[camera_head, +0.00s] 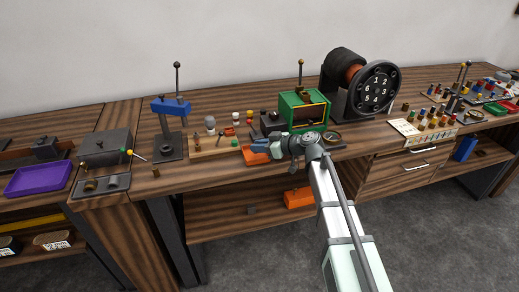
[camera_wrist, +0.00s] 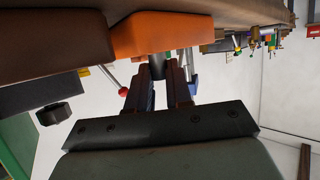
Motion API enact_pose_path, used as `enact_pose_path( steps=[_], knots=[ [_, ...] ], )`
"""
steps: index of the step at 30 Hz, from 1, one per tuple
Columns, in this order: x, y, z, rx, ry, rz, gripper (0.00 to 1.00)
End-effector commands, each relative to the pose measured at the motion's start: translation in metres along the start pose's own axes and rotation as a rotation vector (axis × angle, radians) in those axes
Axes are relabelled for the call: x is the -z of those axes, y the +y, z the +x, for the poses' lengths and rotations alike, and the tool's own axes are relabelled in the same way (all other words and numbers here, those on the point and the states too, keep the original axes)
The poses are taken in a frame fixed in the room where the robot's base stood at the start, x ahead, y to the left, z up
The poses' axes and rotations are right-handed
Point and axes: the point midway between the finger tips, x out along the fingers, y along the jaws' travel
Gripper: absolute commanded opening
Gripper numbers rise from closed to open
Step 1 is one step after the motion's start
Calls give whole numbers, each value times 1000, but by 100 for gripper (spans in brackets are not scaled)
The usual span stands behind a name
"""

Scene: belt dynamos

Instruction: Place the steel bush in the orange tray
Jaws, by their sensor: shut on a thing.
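The orange tray (camera_head: 252,158) lies near the front edge of the bench, partly hidden behind my gripper. In the wrist view its orange side (camera_wrist: 150,38) shows close beyond the fingertips. My gripper (camera_head: 262,146) is low over or beside the tray, and its fingers (camera_wrist: 166,82) are shut on a short dark cylinder, which looks like the steel bush (camera_wrist: 157,66). The bush sits between the fingertips, very close to the tray; I cannot tell if they touch. In the head view the bush is hidden by my gripper.
A green box (camera_head: 303,110) stands right behind my gripper. A wooden board with small pegs (camera_head: 212,145) is to the left, with a blue press (camera_head: 170,108) beyond it. A black numbered dial (camera_head: 378,86) stands to the right. An orange box (camera_head: 299,198) sits on the lower shelf.

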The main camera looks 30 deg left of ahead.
Motion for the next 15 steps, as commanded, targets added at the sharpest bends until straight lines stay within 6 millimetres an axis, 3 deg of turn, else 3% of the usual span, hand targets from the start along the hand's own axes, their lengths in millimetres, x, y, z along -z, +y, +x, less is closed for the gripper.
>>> enact_pose_path(
  steps=[3,14,15],
  knots=[
    [-10,0,4,0,1,0,0],
    [-13,0,6,0,0,0,0],
    [-14,0,6,0,0,0,21]
  ],
)
